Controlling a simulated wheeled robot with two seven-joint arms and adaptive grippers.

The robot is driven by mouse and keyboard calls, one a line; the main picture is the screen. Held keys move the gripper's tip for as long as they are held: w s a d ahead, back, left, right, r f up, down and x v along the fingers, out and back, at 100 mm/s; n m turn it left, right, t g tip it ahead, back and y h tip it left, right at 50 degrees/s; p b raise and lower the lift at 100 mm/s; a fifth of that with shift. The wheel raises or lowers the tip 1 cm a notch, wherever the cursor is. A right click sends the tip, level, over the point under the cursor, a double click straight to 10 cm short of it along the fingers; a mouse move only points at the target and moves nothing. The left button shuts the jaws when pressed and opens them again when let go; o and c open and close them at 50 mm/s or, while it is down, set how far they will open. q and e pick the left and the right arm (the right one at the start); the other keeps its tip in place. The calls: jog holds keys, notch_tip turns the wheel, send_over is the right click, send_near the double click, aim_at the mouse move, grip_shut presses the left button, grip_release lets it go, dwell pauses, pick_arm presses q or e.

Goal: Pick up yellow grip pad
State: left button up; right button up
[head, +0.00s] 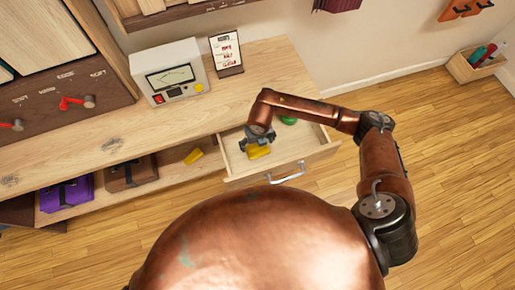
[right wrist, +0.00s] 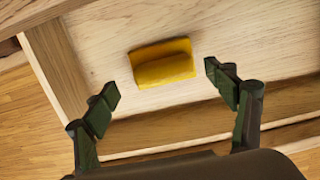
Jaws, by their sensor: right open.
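The yellow grip pad (head: 259,151) lies on the floor of an open wooden drawer (head: 234,167). In the right wrist view the yellow grip pad (right wrist: 163,65) is a flat yellow piece with a raised rounded bar, resting on pale wood. My right gripper (head: 258,139) is over the drawer, just above the pad. In the right wrist view my right gripper (right wrist: 160,90) is open, with its dark fingers apart and the pad between and beyond them. Nothing is between the fingertips. My left gripper is not in view.
A green round thing (head: 289,121) is at the drawer's back right. Another yellow piece (head: 194,156) lies on the shelf left of the drawer. A meter box (head: 171,75) and a framed card (head: 226,52) stand on the bench.

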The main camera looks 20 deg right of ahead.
aim_at(257, 145)
jog(key=f, duration=0.4)
jog(key=shift+w+d+b, duration=0.2)
jog(key=shift+w+b, duration=0.1)
jog(key=c, duration=1.3)
